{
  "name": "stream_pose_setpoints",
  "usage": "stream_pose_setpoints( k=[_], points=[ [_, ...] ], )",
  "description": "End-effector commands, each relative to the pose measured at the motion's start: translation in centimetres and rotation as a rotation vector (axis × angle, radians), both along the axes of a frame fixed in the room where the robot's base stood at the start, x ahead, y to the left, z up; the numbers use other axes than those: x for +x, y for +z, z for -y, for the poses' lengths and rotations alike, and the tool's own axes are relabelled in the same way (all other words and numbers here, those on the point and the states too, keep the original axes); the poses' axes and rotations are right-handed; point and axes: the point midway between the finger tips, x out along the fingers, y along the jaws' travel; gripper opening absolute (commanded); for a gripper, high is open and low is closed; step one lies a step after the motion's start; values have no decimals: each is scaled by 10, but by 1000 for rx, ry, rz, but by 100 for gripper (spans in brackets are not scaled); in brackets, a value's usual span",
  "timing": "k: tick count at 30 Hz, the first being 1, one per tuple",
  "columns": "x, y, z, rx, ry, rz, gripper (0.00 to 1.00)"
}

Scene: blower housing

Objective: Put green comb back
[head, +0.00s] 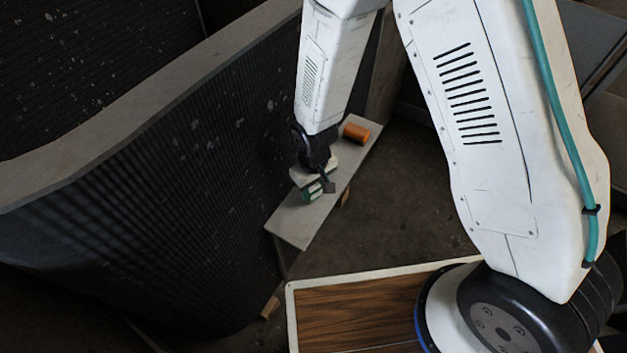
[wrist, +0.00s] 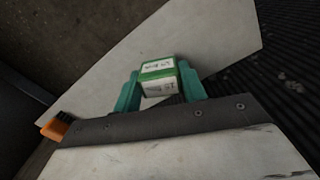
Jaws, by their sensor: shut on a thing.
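A small green-and-white block (wrist: 158,79) with dark marks on its pale faces sits between my teal fingers in the wrist view. It matches the green comb by colour, but I make out no teeth. My gripper (wrist: 160,88) is shut on it, one finger on each side. In the head view the block (head: 312,192) hangs below my gripper (head: 318,182), over the pale narrow shelf (head: 297,220). I cannot tell whether its underside touches the shelf.
An orange cylinder (head: 356,132) lies at the shelf's far end; an orange thing with a dark bristly end (wrist: 57,127) shows at left in the wrist view. A tall dark ribbed curved wall (head: 180,190) stands close left of the shelf. Bare floor (head: 400,205) lies right.

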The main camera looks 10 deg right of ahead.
Motion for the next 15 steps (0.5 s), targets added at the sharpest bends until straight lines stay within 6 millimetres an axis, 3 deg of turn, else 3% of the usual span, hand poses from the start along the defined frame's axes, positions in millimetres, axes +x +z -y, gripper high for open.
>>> stream_pose_setpoints(
  k=[15],
  points=[
    [0,-10,0,0,0,1,20]
  ],
)
